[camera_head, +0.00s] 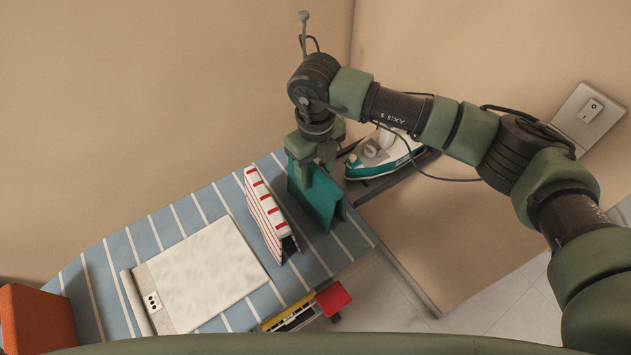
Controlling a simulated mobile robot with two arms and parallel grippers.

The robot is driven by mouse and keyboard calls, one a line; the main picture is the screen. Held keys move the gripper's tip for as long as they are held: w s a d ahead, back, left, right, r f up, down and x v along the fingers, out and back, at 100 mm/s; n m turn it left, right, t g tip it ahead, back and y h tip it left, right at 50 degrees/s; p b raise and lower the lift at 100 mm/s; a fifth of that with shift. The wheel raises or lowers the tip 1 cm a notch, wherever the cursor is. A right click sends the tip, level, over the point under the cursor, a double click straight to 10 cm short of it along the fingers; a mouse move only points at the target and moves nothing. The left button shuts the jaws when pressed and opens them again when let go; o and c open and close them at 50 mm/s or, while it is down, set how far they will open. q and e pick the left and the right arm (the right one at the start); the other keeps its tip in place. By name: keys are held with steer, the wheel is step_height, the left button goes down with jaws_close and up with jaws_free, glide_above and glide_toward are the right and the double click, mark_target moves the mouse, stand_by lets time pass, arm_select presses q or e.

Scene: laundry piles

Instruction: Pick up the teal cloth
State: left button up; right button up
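The teal cloth (322,207) stands folded like a tent towards the right end of the blue-and-white striped ironing board (202,205). My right gripper (305,178) points down at the far upper part of the cloth. One finger shows in front of the cloth's near face and overlaps its top edge. The other finger is hidden, so I cannot tell whether the gripper is closed on the cloth. The gripper and wrist hide the cloth's far top corner. My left gripper is not in view.
A red-and-white striped cloth (267,213) stands folded just left of the teal one. A teal-and-white iron (382,155) rests behind and right. A pale flat cloth (205,273) lies on the board. An orange box (37,318) is at lower left.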

jaws_close()
stand_by(1.3)
